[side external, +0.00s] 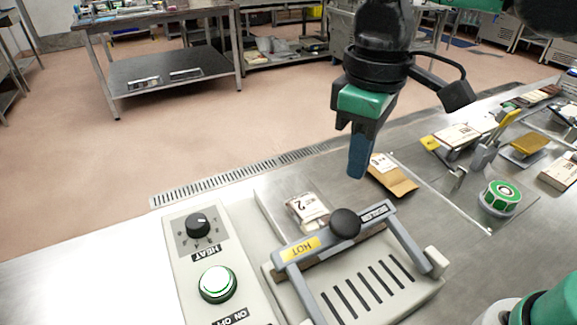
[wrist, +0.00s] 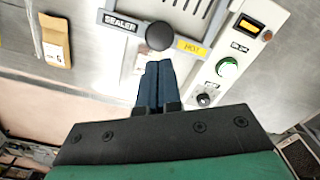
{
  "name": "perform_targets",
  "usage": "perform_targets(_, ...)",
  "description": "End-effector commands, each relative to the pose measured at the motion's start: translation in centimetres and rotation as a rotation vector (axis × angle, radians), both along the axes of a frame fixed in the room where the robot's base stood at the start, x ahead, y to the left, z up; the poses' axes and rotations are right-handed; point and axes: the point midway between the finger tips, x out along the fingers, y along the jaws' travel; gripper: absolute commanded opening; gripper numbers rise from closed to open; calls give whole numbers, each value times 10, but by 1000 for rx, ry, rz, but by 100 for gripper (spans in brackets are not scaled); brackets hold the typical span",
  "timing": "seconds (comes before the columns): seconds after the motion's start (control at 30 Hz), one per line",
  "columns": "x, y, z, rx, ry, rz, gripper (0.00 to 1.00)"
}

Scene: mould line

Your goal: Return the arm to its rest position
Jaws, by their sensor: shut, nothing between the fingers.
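My gripper (side external: 358,160) is shut and empty, its blue fingers pointing down above the bench behind the sealer. In the wrist view my gripper (wrist: 153,66) shows its two blue fingers pressed together, with the tips just below the black knob in the picture. The sealer (side external: 372,288) has a grey handle frame with a black knob (side external: 345,223) and a yellow HOT label; the knob also shows in the wrist view (wrist: 159,36). A packet (side external: 308,209) marked 2 lies at the sealer, partly behind the handle bar.
The control box (side external: 196,300) has a heat dial (side external: 198,224) and a green lit button (side external: 218,282). A brown packet (side external: 393,176) lies behind the sealer. A tape roll (side external: 500,197) and several packets and tools crowd the right. The bench's left front is bare.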

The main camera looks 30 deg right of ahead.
Motion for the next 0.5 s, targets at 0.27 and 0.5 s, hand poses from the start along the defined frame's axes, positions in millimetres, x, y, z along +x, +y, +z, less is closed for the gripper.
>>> perform_targets(0.27, 4, -14, -7, 27, -53, -55, 0)
perform_targets(0.5, 18, -86, -42, 132, -369, -337, 0)
